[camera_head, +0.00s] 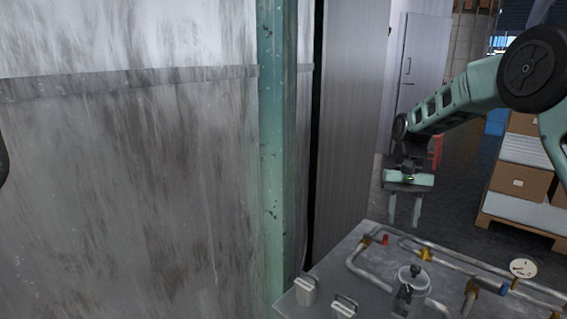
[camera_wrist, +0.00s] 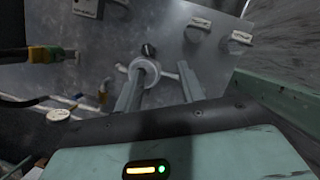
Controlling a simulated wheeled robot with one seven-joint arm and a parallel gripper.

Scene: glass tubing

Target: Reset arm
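My arm reaches in from the right in the camera_head view, with my gripper (camera_head: 404,222) pointing down beyond the grey metal bench (camera_head: 330,268). Its two fingers are apart, and nothing shows between them in this view. In the camera_wrist view my gripper (camera_wrist: 160,90) also has its fingers spread. A round pale fitting with a dark knob (camera_wrist: 148,50) shows behind the left finger, which partly covers it. The same fitting (camera_head: 411,280) stands on the bench in the camera_head view, apart from the fingers.
The bench carries metal pipes (camera_head: 360,268), a round gauge (camera_head: 523,268) and pale block-shaped parts (camera_head: 306,290). A green post (camera_head: 278,160) and a stained wall panel (camera_head: 130,180) fill the left. Boxes (camera_head: 518,182) sit on a pallet at right. Open floor (camera_head: 455,205) lies behind the bench.

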